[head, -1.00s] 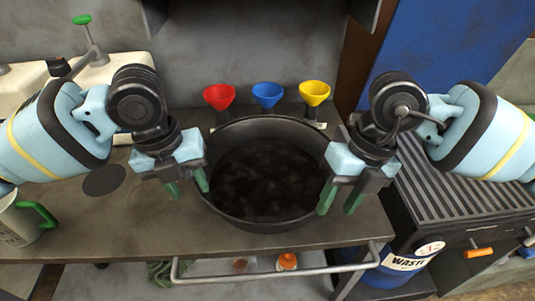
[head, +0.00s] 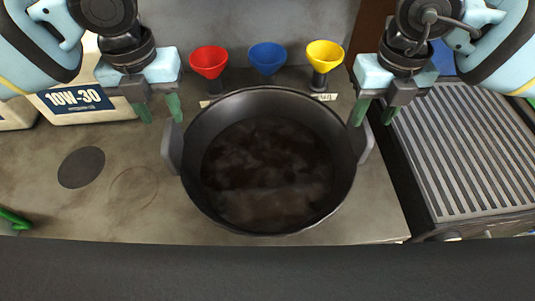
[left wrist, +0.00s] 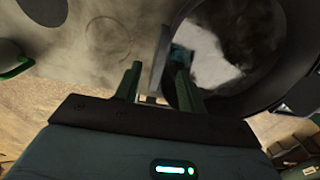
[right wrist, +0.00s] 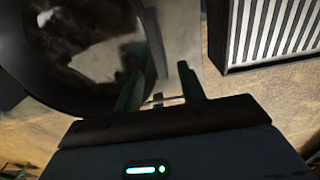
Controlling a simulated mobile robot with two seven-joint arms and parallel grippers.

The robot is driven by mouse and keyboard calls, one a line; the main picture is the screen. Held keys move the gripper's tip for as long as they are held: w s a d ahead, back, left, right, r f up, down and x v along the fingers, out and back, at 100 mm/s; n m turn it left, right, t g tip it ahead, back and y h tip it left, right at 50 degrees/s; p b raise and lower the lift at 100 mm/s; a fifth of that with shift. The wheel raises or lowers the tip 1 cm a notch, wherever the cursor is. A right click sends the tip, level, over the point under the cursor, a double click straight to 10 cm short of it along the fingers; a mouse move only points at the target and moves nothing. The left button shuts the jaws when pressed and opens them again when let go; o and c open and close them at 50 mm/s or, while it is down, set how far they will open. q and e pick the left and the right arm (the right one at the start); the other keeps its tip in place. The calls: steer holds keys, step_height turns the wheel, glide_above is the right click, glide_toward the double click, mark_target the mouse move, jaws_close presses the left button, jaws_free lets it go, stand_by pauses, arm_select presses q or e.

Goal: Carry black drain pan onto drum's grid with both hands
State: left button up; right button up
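The black drain pan (head: 267,222) stands on the workbench, with dark liquid inside and an upright plate handle on each side. My left gripper (head: 160,108) is open at the left handle (head: 172,148); in the left wrist view the handle (left wrist: 158,62) shows between the spread fingers (left wrist: 156,84). My right gripper (head: 374,112) is open at the right handle (head: 366,141). The drum's ribbed grid (head: 465,150) is to the right.
Red (head: 209,63), blue (head: 267,58) and yellow (head: 324,57) funnels stand behind the pan. A 10W-30 container (head: 85,103) is at the back left. A dark disc (head: 81,167) lies on the bench left of the pan. A narrow gap separates bench and grid.

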mark_target(166, 126)
arm_select(q)
steer(key=shift+w+f, duration=0.1)
steer(key=shift+f, duration=3.75)
arm_select(e)
steer(key=shift+w+f, duration=0.1)
steer(key=shift+f, duration=3.8)
arm_select(q)
jaws_close()
arm_select(e)
jaws_close()
arm_select(q)
steer(key=shift+w+a+r, duration=0.1)
steer(key=shift+a, duration=0.1)
arm_select(e)
steer(key=shift+d, duration=0.25)
